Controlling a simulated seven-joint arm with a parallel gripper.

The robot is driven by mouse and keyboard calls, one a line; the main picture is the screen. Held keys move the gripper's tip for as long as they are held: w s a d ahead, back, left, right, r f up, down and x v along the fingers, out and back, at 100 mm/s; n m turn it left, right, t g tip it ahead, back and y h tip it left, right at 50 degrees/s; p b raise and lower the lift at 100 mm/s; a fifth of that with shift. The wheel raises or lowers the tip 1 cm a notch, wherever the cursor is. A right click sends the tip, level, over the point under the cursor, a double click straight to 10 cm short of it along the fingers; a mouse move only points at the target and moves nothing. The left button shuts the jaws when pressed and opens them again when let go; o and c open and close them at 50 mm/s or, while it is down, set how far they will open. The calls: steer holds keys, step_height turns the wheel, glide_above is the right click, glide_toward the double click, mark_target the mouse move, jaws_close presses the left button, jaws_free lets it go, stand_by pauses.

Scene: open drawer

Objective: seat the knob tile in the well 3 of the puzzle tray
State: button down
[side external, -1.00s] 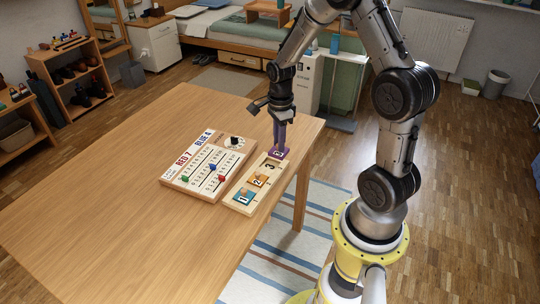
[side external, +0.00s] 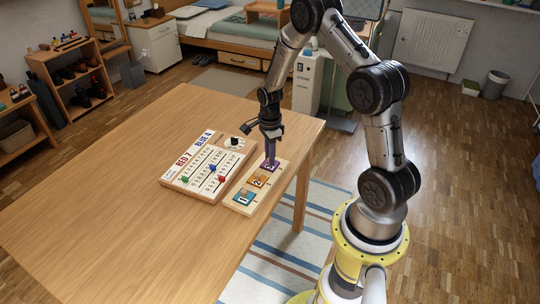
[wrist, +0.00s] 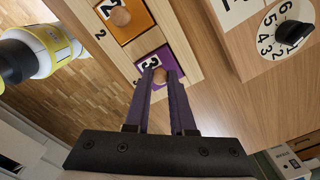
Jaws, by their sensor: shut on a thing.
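The knob tile (wrist: 150,60) is purple with a white label reading 3 and a round wooden knob. My gripper (wrist: 160,82) is shut on its knob from above. The puzzle tray (side external: 236,207) is a pale wooden strip on the table. A blue tile sits in well 1 (side external: 243,197) and an orange tile (wrist: 126,18) in well 2. The purple tile lies at well 3, roughly lined up with the tray, and covers the well. I cannot tell whether it is down in the well or resting on the rim.
A counting board (side external: 207,166) with coloured sliders and a black dial (wrist: 293,33) stands beside the tray. The wooden table (side external: 120,200) is clear to the left. The table's edge runs close along the tray's other side.

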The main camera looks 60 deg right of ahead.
steer(key=shift+f, duration=0.2)
steer(key=c, duration=0.8)
jaws_free()
steer(key=shift+o, duration=0.2)
steer(key=shift+r, duration=0.15)
steer(key=s+a+r+n+t, duration=0.1)
steer(key=a+r+n, duration=0.2)
steer(key=r, duration=0.7)
steer(key=s+a+r+n, duration=0.1)
steer(key=a+r+n, duration=0.2)
steer(key=r, duration=0.7)
steer(key=s+a+r+n+t, duration=0.2)
steer(key=s+a+r+n, duration=0.2)
steer(key=s+a+n, duration=0.2)
steer(key=s+a+r+n+t, duration=0.2)
steer(key=s+a+r+n, duration=0.3)
steer(key=s+n, duration=0.5)
steer(key=a+n, duration=0.2)
steer(key=n, duration=0.1)
steer(key=shift+s+n+t, duration=0.25)
steer(key=shift+n+t, duration=0.05)
